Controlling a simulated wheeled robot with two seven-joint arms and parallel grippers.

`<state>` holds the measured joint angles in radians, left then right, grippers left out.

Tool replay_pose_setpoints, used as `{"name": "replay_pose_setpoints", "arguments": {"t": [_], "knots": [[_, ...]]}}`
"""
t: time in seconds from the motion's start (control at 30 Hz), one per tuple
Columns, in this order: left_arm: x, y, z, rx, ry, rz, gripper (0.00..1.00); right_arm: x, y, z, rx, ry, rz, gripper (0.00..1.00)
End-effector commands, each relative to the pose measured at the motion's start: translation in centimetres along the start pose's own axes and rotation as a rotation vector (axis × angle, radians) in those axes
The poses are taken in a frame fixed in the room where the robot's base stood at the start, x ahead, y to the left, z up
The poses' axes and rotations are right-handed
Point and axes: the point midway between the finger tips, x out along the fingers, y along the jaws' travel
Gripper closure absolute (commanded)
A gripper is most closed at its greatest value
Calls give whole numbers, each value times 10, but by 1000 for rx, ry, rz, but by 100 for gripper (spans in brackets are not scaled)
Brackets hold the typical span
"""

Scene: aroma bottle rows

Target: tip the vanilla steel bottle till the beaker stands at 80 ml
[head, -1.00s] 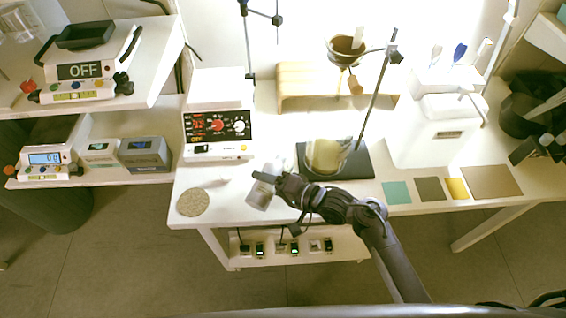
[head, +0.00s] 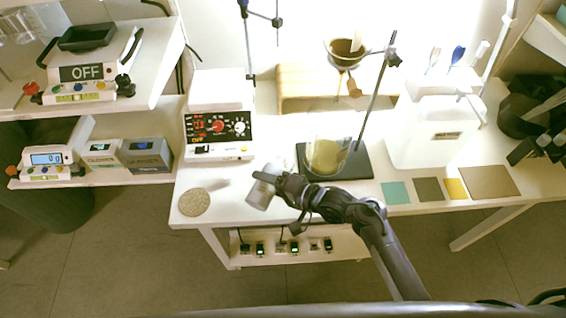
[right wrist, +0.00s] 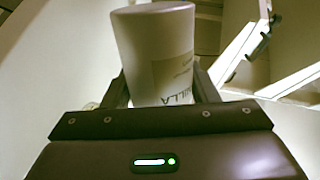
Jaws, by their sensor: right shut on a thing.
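My right gripper (head: 272,179) is shut on the vanilla steel bottle (head: 259,195), a pale grey cylinder held over the front of the table, left of the beaker. In the right wrist view the bottle (right wrist: 158,50) stands between the fingers, its label partly hidden, with letters ending in "ILLA" readable. In the head view the bottle leans slightly. The glass beaker (head: 326,155) stands on the dark stand base (head: 358,166) and holds yellowish liquid. Its level marks are too small to read. My left gripper is not in view.
A round cork-like mat (head: 194,202) lies at the table's left front. A white control box (head: 218,130) stands behind it. A stand rod (head: 374,95) rises beside the beaker, with a funnel (head: 345,52) above. A white container (head: 432,135) and coloured squares (head: 397,193) are to the right.

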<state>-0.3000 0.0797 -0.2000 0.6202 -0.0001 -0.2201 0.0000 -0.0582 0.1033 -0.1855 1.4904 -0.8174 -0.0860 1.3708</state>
Motion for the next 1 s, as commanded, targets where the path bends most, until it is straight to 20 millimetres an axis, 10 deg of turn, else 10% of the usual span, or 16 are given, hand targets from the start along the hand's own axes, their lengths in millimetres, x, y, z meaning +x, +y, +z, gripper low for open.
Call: {"name": "replay_pose_setpoints", "arguments": {"t": [1.0], "knots": [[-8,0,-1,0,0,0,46,0,-3,-1,17,-4,-1,82]]}}
